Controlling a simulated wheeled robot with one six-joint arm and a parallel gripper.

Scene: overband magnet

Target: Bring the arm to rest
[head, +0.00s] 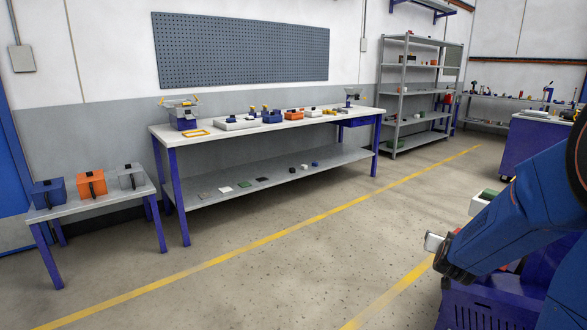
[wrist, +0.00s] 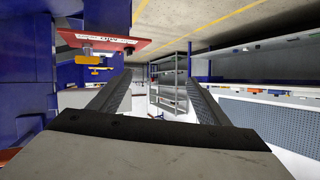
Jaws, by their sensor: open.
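My gripper (wrist: 158,92) shows in the wrist view with its two dark fingers apart. The gap between them is empty, with the shelf rack far behind it. My blue arm (head: 515,220) reaches in from the right edge of the head view, above the floor. I cannot clearly make out the fingers in the head view. The wrist picture is turned over, with the floor at the top.
A long workbench (head: 230,135) with several small parts stands along the wall. A low table (head: 110,198) with blue, orange and grey boxes is at the left. A shelf rack (head: 400,90) stands behind. The middle floor (head: 270,270) is clear. A red panel (wrist: 100,40) is close by in the wrist view.

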